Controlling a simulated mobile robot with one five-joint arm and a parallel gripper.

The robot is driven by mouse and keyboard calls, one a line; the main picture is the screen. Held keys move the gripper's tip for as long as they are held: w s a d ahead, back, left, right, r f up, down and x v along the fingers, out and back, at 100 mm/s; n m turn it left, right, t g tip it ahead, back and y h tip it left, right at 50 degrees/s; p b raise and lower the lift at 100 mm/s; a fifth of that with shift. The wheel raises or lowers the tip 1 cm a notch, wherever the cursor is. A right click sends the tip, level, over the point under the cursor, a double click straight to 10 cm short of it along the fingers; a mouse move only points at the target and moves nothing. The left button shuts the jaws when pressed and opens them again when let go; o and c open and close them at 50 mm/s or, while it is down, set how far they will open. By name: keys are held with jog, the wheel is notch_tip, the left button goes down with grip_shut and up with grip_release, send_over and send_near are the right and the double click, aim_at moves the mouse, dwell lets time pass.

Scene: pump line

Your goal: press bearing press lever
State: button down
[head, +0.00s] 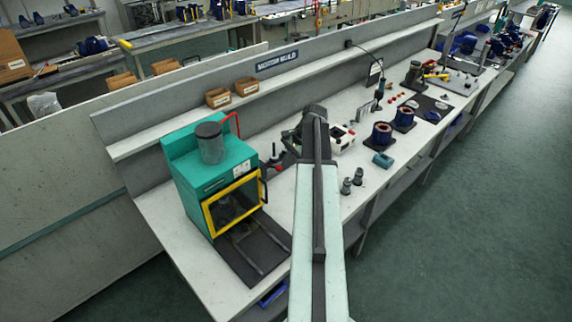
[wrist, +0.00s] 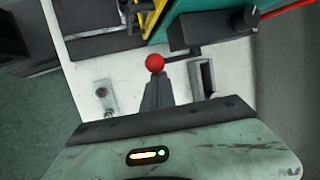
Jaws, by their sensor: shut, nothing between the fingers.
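The green machine (head: 190,165) with a yellow-framed front window (head: 234,203) stands at the left of the bench; I take it for the bearing press. Its green side (wrist: 205,8) shows at the top of the wrist view. My gripper (wrist: 156,84) is shut and empty, its dark fingers pointing at a red ball knob (wrist: 155,62). The knob looks like a lever's end, just beyond or touching the fingertips; I cannot tell which. Its arm is not clear. My arm hides the gripper in the head view.
A dark mat with rails (head: 252,250) lies before the machine. Two dark fittings (head: 351,182), copper-wound parts (head: 382,135) and a teal block (head: 383,160) stand farther right. The aisle floor (head: 460,220) is clear.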

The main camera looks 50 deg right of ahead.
jog(key=shift+r+p, duration=0.7)
jog(key=shift+r, duration=0.1)
jog(key=shift+d+f, duration=0.1)
jog(key=d+f+b, duration=0.3)
jog(key=w+d+r+p, duration=0.1)
jog(key=d+r+p, duration=0.2)
jog(key=r+p, duration=0.7)
jog(key=shift+w+r, duration=0.15)
jog(key=shift+w, duration=0.15)
